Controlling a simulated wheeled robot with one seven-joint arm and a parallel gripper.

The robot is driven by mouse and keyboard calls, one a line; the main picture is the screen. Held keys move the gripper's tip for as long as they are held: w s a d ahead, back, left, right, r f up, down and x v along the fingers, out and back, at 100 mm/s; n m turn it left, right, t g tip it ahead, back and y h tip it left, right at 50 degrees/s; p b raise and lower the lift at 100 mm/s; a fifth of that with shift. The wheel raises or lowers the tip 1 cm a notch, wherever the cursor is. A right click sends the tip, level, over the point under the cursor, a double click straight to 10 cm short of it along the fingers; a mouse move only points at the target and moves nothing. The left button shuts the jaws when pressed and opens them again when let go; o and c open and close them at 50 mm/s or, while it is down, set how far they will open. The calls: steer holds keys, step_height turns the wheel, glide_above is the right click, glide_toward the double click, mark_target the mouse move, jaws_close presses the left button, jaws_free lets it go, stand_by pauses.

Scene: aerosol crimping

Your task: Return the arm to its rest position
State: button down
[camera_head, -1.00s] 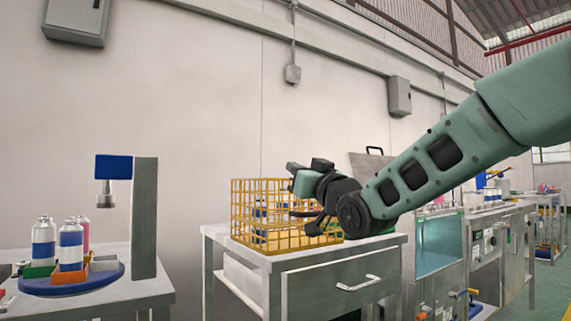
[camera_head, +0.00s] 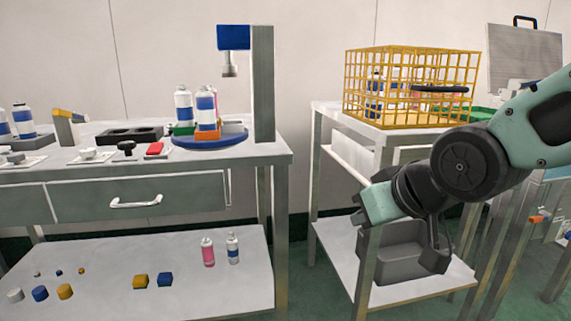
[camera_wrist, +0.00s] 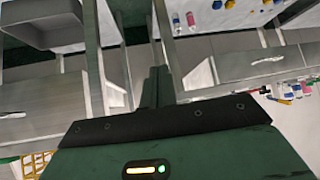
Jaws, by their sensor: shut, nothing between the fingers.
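My arm reaches in from the right in the head view, bent at a dark round joint. My gripper (camera_head: 360,207) points left and down, in front of the right-hand metal table and below its top. In the wrist view my gripper (camera_wrist: 157,86) shows as two dark fingers together, with nothing between them. It is clear of the yellow wire basket (camera_head: 412,88), which stands on that table with blue-and-white and pink cans inside.
A left workbench (camera_head: 262,151) carries a crimping post (camera_head: 263,85) and a blue round plate (camera_head: 208,141) with cans. A grey bin (camera_head: 400,262) sits on the lower shelf behind my gripper. Open floor lies between the tables.

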steer(key=s+f+n+g+h, duration=0.2)
steer(key=s+f+g, duration=0.25)
steer(key=s, duration=0.55)
steer(key=s+f+n+g+h, duration=0.1)
steer(key=s+f+g, duration=0.35)
steer(key=s, duration=0.55)
step_height(320, 180, up, 34)
steer(key=d+p, duration=0.1)
steer(key=p, duration=3.3)
steer(key=shift+s+f+t, duration=0.2)
steer(key=shift+t, duration=0.1)
steer(key=shift+d, duration=0.1)
